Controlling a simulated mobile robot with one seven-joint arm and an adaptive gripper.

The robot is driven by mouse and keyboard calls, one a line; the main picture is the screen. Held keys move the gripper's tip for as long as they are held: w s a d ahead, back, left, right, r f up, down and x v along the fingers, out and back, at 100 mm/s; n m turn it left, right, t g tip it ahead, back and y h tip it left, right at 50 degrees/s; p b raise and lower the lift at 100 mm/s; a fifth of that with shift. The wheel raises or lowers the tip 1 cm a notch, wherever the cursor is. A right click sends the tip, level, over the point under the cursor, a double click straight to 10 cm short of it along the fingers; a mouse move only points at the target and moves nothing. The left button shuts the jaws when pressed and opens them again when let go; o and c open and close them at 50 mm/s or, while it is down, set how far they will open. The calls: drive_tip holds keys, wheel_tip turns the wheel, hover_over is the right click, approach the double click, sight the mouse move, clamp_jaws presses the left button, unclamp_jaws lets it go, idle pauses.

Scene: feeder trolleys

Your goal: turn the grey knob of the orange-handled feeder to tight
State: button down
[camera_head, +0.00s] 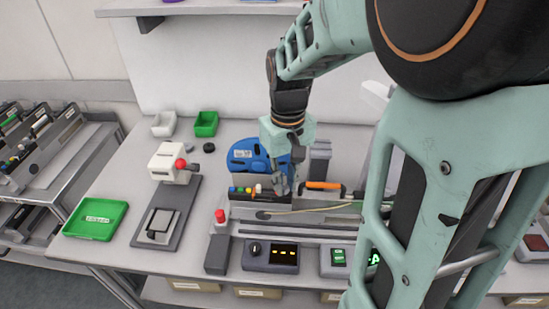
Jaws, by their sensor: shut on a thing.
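The orange-handled feeder (245,198) lies on the bench, with its orange handle (322,185) to the right of my gripper. Small coloured buttons and a pale cap sit along its top, left of the gripper. My gripper (283,187) points down at the feeder between these buttons and the orange handle. Its fingers are closed at the feeder's top, around what appears to be the grey knob. The knob itself is hidden by the fingers, so its turn position cannot be read.
A blue reel (243,154) stands right behind the feeder. A red button (220,216) is at its left front, and a control box with an orange display (284,252) is in front. A white device (168,164) and green tray (97,219) are left. My arm covers the right side.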

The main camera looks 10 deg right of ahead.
sight(285, 186)
drive_tip(key=shift+m, duration=1.6)
drive_tip(key=c, duration=1.9)
unclamp_jaws()
drive_tip(key=shift+r, duration=4.05)
